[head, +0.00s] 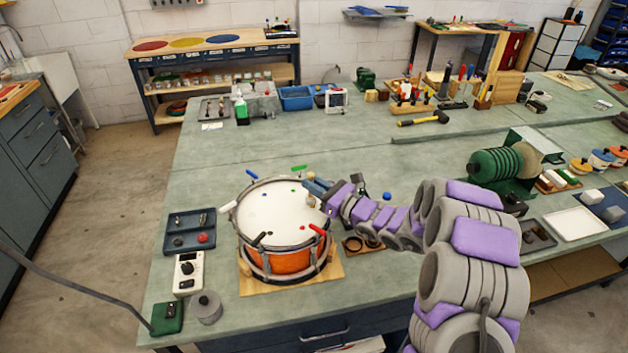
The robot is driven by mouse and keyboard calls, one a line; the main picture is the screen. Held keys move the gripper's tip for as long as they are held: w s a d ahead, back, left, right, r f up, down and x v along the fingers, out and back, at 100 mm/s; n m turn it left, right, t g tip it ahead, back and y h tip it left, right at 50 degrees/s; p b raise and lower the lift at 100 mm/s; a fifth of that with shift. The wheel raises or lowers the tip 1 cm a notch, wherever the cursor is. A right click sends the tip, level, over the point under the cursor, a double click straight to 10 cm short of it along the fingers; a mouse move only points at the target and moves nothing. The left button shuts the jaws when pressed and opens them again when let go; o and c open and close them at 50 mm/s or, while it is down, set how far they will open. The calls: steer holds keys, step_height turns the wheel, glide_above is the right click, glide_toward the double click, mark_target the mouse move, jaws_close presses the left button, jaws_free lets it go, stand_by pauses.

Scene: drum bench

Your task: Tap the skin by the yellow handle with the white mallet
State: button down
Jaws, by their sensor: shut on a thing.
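A drum with a white skin (275,212) and an orange shell (291,262) stands on a wooden board (330,272). Coloured handles sit around its rim: green (299,168) at the back, white (228,206) at the left, red (316,229) at the right front, black (259,239) at the front. I cannot clearly make out a yellow handle; my gripper may hide it. My gripper (317,188) is over the drum's right back rim. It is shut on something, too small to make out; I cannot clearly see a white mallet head.
A dark tray (189,239), a white device (188,272) and a grey cylinder (206,307) lie left of the drum. A blue ball (387,196) stands right of my gripper. A green-ended machine (495,165) is farther right.

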steer(key=shift+f, duration=0.85)
steer(key=shift+d+r, duration=0.2)
steer(key=shift+r, duration=0.35)
steer(key=shift+a+r+p, duration=0.1)
steer(key=shift+r+p, duration=1.3)
steer(key=shift+r, duration=0.7)
steer(key=shift+r, duration=0.15)
step_height(320, 180, up, 7)
steer(key=p, duration=0.3)
steer(key=s+d+f+b, duration=0.1)
steer(key=s+d+f, duration=0.3)
steer(key=d, duration=0.5)
steer(key=s+d+f+b, duration=0.2)
steer(key=s+d+f, duration=0.1)
steer(key=d+f, duration=0.4)
steer(key=d, duration=0.2)
steer(key=shift+s+d+f+t, duration=0.25)
steer(key=shift+s+d+t, duration=0.05)
steer(key=shift+s, duration=0.1)
